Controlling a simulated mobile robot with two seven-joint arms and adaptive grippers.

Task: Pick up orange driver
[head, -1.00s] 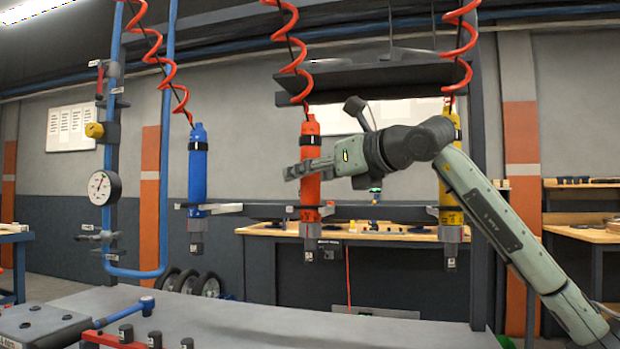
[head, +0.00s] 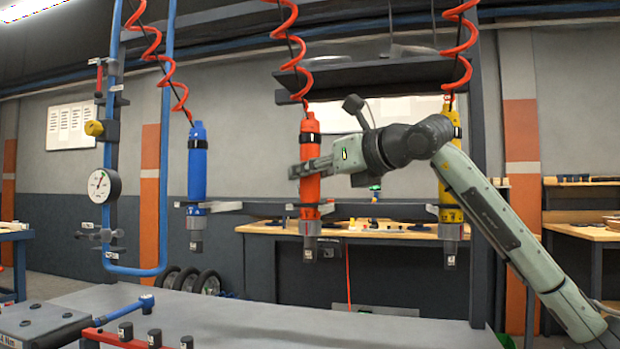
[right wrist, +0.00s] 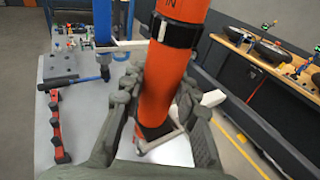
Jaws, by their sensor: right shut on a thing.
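The orange driver (head: 310,188) hangs upright from a red coiled hose in the middle of the head view, between a blue and a yellow driver. Its lower body is at a bracket on the rail. My right gripper (head: 307,169) reaches in from the right and is shut on the orange driver's body. In the right wrist view the driver (right wrist: 165,85) stands between the two fingers (right wrist: 163,110), with its black band above them. My left gripper is not in view.
The blue driver (head: 197,175) hangs to the left and the yellow driver (head: 451,185) to the right, behind my forearm. A grey bench top (head: 270,325) lies below, with a red holder of black sockets (head: 125,338). A pressure gauge (head: 99,186) is at left.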

